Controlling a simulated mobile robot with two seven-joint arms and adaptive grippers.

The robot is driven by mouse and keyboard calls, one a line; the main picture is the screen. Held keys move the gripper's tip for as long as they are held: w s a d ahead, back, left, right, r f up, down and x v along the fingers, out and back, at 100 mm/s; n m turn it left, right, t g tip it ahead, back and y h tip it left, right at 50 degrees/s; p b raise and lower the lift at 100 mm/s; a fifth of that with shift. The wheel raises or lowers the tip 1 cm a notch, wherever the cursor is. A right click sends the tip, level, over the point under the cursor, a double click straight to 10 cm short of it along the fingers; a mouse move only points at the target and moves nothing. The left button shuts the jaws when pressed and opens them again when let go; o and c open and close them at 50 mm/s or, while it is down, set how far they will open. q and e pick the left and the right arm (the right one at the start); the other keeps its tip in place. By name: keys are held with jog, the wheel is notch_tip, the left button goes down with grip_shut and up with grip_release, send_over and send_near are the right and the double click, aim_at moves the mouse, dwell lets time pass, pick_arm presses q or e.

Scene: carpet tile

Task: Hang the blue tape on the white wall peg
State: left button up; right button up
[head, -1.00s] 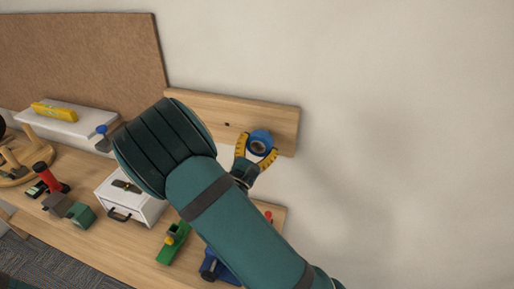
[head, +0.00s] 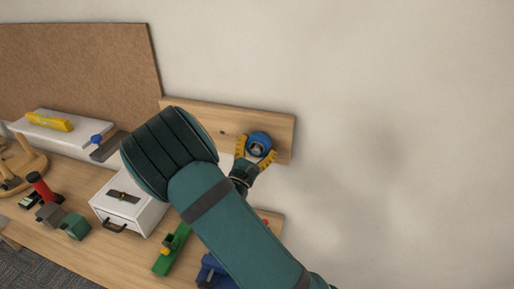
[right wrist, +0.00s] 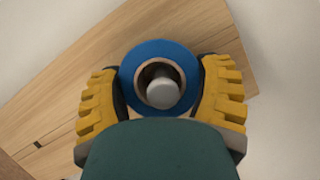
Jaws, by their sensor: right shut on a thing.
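The blue tape (head: 258,139) is a ring held up against the wooden wall board (head: 225,115), near its right end. In the right wrist view the tape (right wrist: 160,47) faces me, and the pale end of the white peg (right wrist: 162,92) shows inside its hole. The ring appears to be around the peg; how deep it sits is hard to tell. My right gripper (head: 256,152) has its yellow fingers on both sides of the tape, shut on it; the fingers also show in the right wrist view (right wrist: 162,95). My left gripper is not in view.
Below the board is a wooden bench (head: 85,180) with a white drawer box (head: 128,205), a green tool (head: 171,250), a blue tool (head: 215,272) and a red-and-black item (head: 40,187). A yellow level (head: 49,121) lies on a white shelf at left. The wall at right is bare.

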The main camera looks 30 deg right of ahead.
jog(key=shift+f, duration=0.55)
dwell(0.6)
jog(key=o, duration=1.2)
jog(key=shift+a, duration=0.1)
